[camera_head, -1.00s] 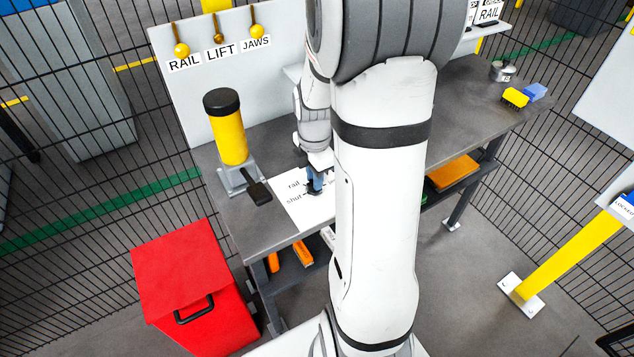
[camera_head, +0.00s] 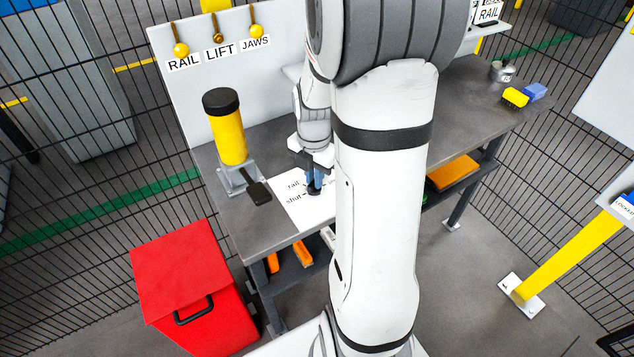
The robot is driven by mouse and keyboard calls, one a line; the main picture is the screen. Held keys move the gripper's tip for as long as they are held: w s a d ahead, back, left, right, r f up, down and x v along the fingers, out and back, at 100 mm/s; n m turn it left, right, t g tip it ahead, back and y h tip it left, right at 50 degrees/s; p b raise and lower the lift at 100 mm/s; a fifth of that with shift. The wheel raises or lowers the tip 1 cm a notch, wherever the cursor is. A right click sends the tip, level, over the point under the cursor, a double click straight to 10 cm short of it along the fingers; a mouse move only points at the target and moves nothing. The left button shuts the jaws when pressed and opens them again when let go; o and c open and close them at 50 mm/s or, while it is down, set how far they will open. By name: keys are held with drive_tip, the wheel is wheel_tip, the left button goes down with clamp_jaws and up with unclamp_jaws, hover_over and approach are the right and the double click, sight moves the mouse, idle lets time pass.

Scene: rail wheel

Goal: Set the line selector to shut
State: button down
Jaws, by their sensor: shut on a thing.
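The line selector's white plate (camera_head: 292,206) lies on the grey bench, with the printed words "rail" and "shut" at its left side. My gripper (camera_head: 314,188) points down over the plate, near the "shut" marking, and is shut on the selector's dark knob (camera_head: 313,191). The fingers and my arm hide most of the knob and the plate's right part. I cannot tell which way the knob points.
A yellow cylinder with a black cap and a pedal (camera_head: 231,130) stands left of the plate. A panel with RAIL, LIFT and JAWS hooks (camera_head: 180,105) is behind. A red bin (camera_head: 190,285) stands on the floor. Yellow and blue blocks (camera_head: 515,97) lie at the bench's far right.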

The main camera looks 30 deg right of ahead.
drive_tip(key=n, duration=0.4)
drive_tip(key=shift+n, duration=0.3)
drive_tip(key=c, duration=1.3)
unclamp_jaws()
drive_tip(key=shift+r, duration=0.1)
drive_tip(key=shift+r+p, duration=2.4)
drive_tip(key=shift+r, duration=1.05)
